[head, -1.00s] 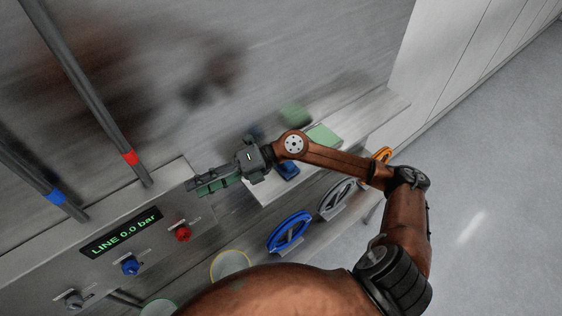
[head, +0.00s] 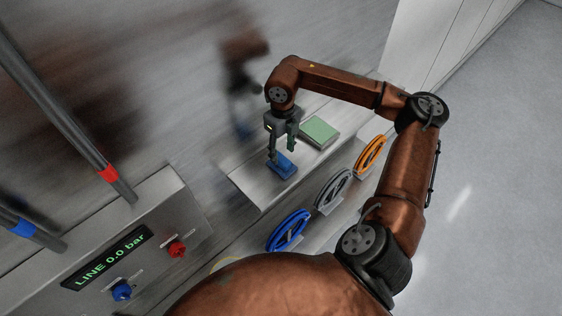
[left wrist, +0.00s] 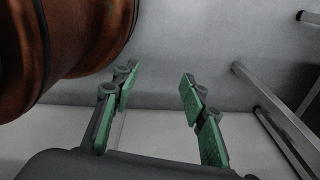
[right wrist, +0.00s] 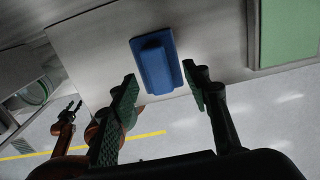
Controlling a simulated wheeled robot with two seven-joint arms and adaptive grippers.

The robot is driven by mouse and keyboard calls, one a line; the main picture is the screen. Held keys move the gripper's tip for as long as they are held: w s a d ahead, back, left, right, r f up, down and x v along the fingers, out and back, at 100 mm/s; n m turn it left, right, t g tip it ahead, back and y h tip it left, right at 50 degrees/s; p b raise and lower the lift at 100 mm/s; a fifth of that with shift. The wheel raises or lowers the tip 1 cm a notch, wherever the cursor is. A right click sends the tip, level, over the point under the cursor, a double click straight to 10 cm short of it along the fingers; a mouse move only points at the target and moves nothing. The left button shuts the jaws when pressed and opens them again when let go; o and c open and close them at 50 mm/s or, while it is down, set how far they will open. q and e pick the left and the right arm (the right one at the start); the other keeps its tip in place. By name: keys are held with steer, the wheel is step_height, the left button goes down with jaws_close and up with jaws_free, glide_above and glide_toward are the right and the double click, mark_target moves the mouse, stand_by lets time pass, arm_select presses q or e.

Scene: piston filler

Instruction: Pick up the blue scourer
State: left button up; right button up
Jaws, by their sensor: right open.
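The blue scourer (head: 284,167) lies on a light grey shelf beside a green pad. In the right wrist view the blue scourer (right wrist: 157,64), with a raised bar along its middle, lies ahead of the fingertips, between their lines. My right gripper (head: 282,152) points down just above the scourer in the head view; it is open and empty, and its fingers (right wrist: 162,84) stand apart. I cannot tell whether a finger touches the scourer. My left gripper (left wrist: 157,80) is open and empty in the left wrist view, near one of my own brown arm links. It is not seen in the head view.
The green pad (head: 320,131) lies right of the scourer on the shelf (head: 247,179). Blue (head: 289,230), grey (head: 333,190) and orange (head: 370,156) handwheels line the front. A panel reading LINE 0.0 bar (head: 108,257) with red and blue knobs stands at left. The steel wall behind mirrors my arm.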

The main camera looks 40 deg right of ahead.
mark_target(282, 158)
step_height(282, 158, down, 4)
steer(key=shift+a+f+p, duration=0.1)
steer(key=shift+p, duration=0.55)
steer(key=shift+c, duration=0.2)
jaws_close()
